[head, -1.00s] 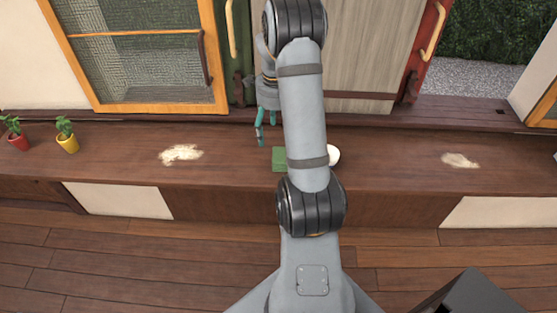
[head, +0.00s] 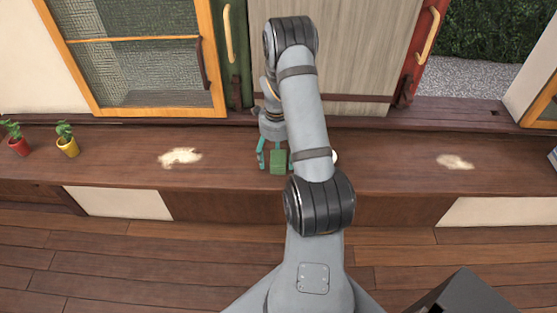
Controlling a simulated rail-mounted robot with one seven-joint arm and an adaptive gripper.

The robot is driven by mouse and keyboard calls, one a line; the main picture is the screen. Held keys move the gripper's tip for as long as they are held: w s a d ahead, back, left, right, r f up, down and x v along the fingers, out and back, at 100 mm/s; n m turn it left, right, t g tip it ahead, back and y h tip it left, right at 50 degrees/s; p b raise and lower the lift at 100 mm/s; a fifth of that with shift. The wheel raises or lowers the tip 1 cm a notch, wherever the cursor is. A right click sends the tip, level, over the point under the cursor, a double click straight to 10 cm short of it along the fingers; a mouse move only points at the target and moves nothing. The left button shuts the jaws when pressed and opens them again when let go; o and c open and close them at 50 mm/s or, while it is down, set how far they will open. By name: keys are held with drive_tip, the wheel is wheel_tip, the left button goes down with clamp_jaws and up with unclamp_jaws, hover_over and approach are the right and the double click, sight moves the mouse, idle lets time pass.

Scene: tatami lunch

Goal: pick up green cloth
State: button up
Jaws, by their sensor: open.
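The green cloth (head: 278,162) is a small green square on the brown wooden counter, just left of my forearm in the head view. My gripper (head: 274,164), with teal fingers, is open at the cloth. One finger shows just left of the cloth, and the other is mostly hidden beside my arm. I cannot tell whether the fingers touch the cloth or how high they are above the counter.
A white round object (head: 334,158) is mostly hidden behind my arm. Pale spills (head: 180,157) and (head: 455,162) lie on the counter (head: 225,170). A red pot (head: 20,147) and a yellow pot (head: 69,148) with plants stand far left.

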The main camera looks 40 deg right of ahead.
drive_tip(key=shift+a+f, duration=0.1)
drive_tip(key=shift+f, duration=0.1)
drive_tip(key=shift+c, duration=1)
drive_tip(key=c, duration=1)
